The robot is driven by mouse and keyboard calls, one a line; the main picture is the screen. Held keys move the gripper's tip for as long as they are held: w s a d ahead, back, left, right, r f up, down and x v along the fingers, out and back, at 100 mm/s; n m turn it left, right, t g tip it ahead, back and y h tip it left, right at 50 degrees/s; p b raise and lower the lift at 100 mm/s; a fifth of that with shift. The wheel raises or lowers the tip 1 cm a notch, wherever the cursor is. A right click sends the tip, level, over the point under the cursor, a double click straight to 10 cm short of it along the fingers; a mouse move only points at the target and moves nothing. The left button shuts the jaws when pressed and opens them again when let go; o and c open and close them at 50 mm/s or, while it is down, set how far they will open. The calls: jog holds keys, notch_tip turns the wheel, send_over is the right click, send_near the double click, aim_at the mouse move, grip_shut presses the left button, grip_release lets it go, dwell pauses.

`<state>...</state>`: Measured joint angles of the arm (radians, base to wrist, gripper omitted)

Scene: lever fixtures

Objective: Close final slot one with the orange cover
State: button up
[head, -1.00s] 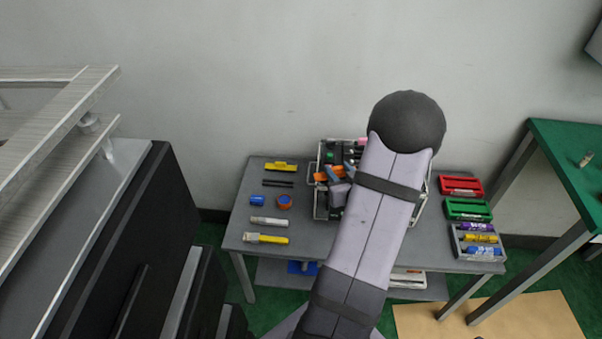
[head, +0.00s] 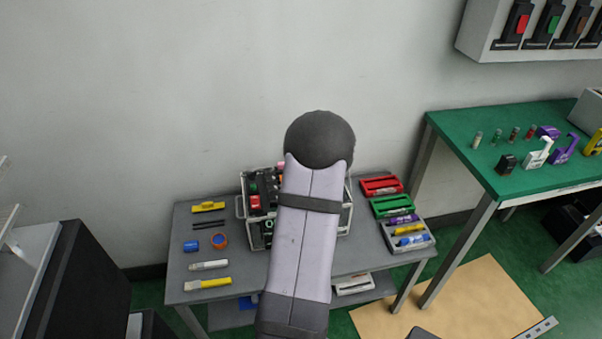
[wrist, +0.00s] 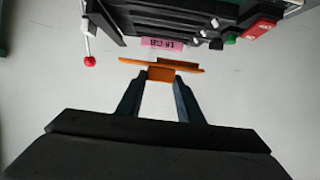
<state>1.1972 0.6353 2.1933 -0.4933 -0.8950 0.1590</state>
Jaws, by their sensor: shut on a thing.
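In the wrist view the orange cover (wrist: 130,62) is a thin flat bar with a small block in its middle. My gripper (wrist: 160,78) is shut on that block, and the bar lies across just beyond the fingertips. A dark fixture (wrist: 165,18) with a pink lettered label (wrist: 162,43) is just beyond the cover; I see a narrow gap between label and bar. I cannot tell which opening is final slot one. In the head view my arm hides the gripper, the cover and much of the crate (head: 244,207) on the grey table.
A white rod with a red ball (wrist: 89,61) hangs at the fixture's left in the wrist view. In the head view, red (head: 381,186) and green (head: 392,205) trays stand right of the crate. Tools, including a yellow-handled brush (head: 208,283), lie left. A green table (head: 520,150) stands right.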

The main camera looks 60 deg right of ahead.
jog(key=shift+f+b, duration=2.5)
jog(key=shift+f, duration=0.45)
jog(key=shift+f+b, duration=1.1)
jog(key=shift+f, duration=0.05)
jog(key=o, duration=1.1)
jog(key=shift+c, duration=0.2)
jog(key=shift+s+a, duration=0.1)
jog(key=v, duration=0.7)
jog(key=shift+s, duration=0.1)
